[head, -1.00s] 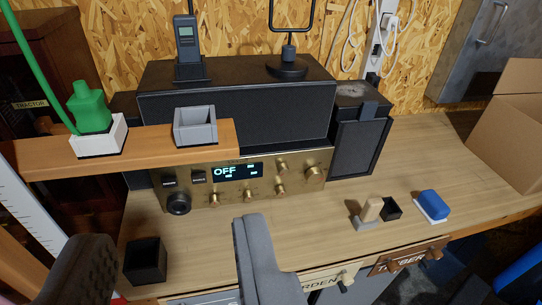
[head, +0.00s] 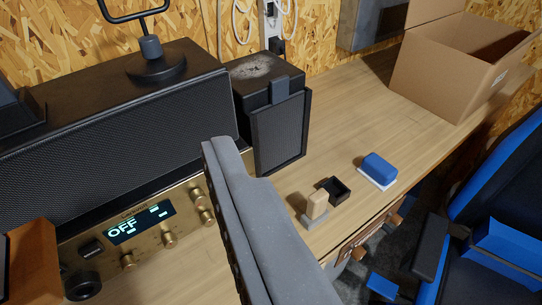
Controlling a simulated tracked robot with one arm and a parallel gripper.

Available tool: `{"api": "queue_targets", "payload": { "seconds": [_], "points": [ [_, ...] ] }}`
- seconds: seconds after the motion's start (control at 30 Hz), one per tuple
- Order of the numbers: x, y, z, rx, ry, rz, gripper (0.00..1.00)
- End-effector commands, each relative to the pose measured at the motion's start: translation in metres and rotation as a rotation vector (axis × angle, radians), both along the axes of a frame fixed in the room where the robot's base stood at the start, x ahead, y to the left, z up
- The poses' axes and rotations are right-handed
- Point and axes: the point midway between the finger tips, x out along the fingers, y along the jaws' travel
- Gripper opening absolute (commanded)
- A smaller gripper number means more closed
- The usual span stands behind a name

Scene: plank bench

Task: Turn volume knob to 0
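The brass-fronted amplifier (head: 150,250) stands at the lower left under a long black speaker, partly cut off by the frame. Its display (head: 140,223) reads OFF. A large black knob (head: 80,286) sits at its left end, near the bottom edge. Several small brass knobs (head: 170,240) sit right of and below the display. I cannot read which knob is for volume. One grey finger of my gripper (head: 262,225) stands in front of the amplifier's right end and hides part of it. The other finger is out of frame. Nothing shows against the visible finger.
A black speaker box (head: 280,130) stands right of the amplifier. A small wooden block (head: 317,204), a black tray (head: 337,189) and a blue sponge-like block (head: 379,168) lie on the bench. A cardboard box (head: 440,75) stands at the far right. A shelf end (head: 33,265) juts in at lower left.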

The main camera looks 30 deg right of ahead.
Motion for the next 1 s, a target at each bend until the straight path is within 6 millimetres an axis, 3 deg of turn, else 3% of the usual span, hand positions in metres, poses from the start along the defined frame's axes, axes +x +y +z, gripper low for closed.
{"api": "queue_targets", "payload": {
  "seconds": [0.03, 0.2, 0.37, 0.5, 0.7, 0.9, 1.0],
  "points": [
    [0.021, -0.021, -0.007, 0.014, -0.001, -0.026, 0.64],
    [0.074, -0.075, -0.039, 0.069, -0.043, -0.059, 0.64],
    [0.112, -0.118, -0.082, 0.147, -0.067, -0.042, 0.64],
    [0.134, -0.148, -0.13, 0.245, -0.065, 0.002, 0.64],
    [0.145, -0.176, -0.212, 0.448, -0.029, 0.091, 0.64],
    [0.13, -0.186, -0.287, 0.695, 0.027, 0.18, 0.64],
    [0.12, -0.185, -0.312, 0.795, 0.05, 0.213, 0.64]
  ]
}}
